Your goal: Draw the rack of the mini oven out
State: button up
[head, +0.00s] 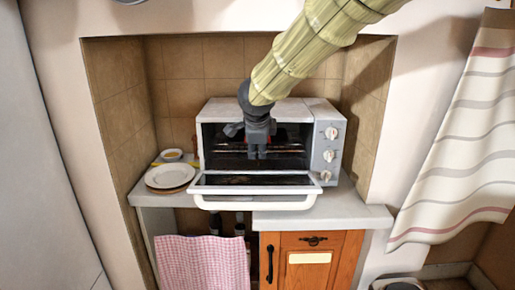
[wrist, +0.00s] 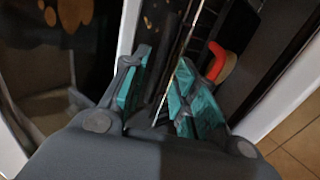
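The white mini oven (head: 330,118) stands on the counter in the niche with its door (head: 255,190) folded down. Its wire rack (head: 291,151) shows as thin bars inside the cavity. My gripper (head: 257,153) is at the oven's mouth, above the open door, and hides the middle of the rack. In the wrist view my gripper (wrist: 163,78) has its teal-padded fingers apart. A thin metal bar of the rack (wrist: 187,38) runs down toward the gap between them. Whether a finger touches it I cannot tell.
A red-orange piece (wrist: 216,62) sits close to the right finger inside the oven. A pink checked cloth (head: 203,262) hangs below the counter (head: 325,213). A striped curtain (head: 470,140) hangs at right.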

jog(key=shift+w+f+b, duration=0.25)
jog(key=shift+f+b, duration=0.15)
jog(key=shift+f, duration=0.2)
jog(key=shift+x, duration=1.9)
jog(key=shift+w, duration=0.15)
grip_shut()
jog(key=shift+s+b, duration=0.35)
jog(key=shift+s, duration=2.65)
